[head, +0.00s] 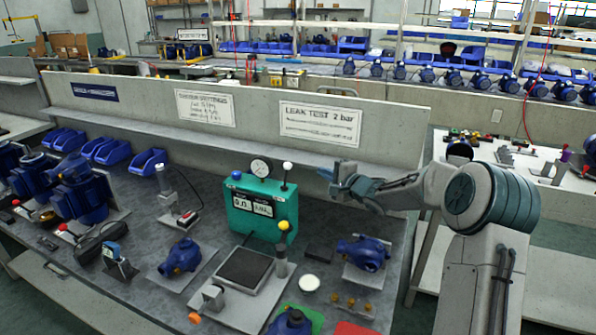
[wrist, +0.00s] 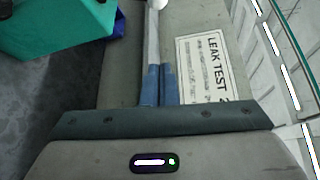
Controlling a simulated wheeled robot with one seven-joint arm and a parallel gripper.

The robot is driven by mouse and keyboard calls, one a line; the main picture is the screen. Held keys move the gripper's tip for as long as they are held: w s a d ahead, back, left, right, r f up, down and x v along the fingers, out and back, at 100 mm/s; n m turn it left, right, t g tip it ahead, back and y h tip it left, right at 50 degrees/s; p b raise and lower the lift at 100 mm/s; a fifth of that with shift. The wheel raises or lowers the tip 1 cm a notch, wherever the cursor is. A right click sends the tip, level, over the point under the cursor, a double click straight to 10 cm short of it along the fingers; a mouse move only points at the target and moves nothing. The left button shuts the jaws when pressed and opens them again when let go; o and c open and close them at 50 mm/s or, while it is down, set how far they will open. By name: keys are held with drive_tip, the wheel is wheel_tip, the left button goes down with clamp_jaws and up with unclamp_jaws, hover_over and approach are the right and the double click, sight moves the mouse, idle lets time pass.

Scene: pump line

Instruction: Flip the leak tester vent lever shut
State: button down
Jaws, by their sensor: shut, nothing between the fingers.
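The leak tester (head: 262,212) is a green box with a round gauge and two displays, standing on the grey bench. A lever (head: 286,180) with a pale knob stands upright at its top right; I take it as the vent lever. In the wrist view a pale-knobbed stem (wrist: 153,35), apparently this lever, shows just beyond my fingertips; I cannot tell whether they touch. My gripper (head: 327,180) is shut and empty, right of the lever in the head view. The tester's green body (wrist: 55,28) fills the upper left of the wrist view.
A yellow-knobbed post (head: 283,245) stands in front of the tester beside a dark plate (head: 245,267). A blue pump (head: 364,253) sits to the right. Behind runs a low panel with a LEAK TEST sign (head: 320,123). Blue bins (head: 148,161) stand left.

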sight(286, 174)
drive_tip(key=shift+w+a, duration=0.1)
idle(0.3)
drive_tip(key=x, duration=1)
drive_tip(key=shift+s+a+r+b, duration=0.15)
drive_tip(key=shift+s+a, duration=0.2)
drive_tip(key=shift+s, duration=0.25)
drive_tip(key=shift+s+a+r+b, duration=0.1)
drive_tip(key=shift+s+a+r, duration=0.05)
drive_tip(key=shift+s+a, duration=0.35)
drive_tip(key=shift+s+a+r+b, duration=0.1)
drive_tip(key=shift+s+a+r, duration=0.15)
drive_tip(key=shift+s, duration=0.4)
drive_tip(key=shift+d+f, duration=0.1)
drive_tip(key=shift+d, duration=0.05)
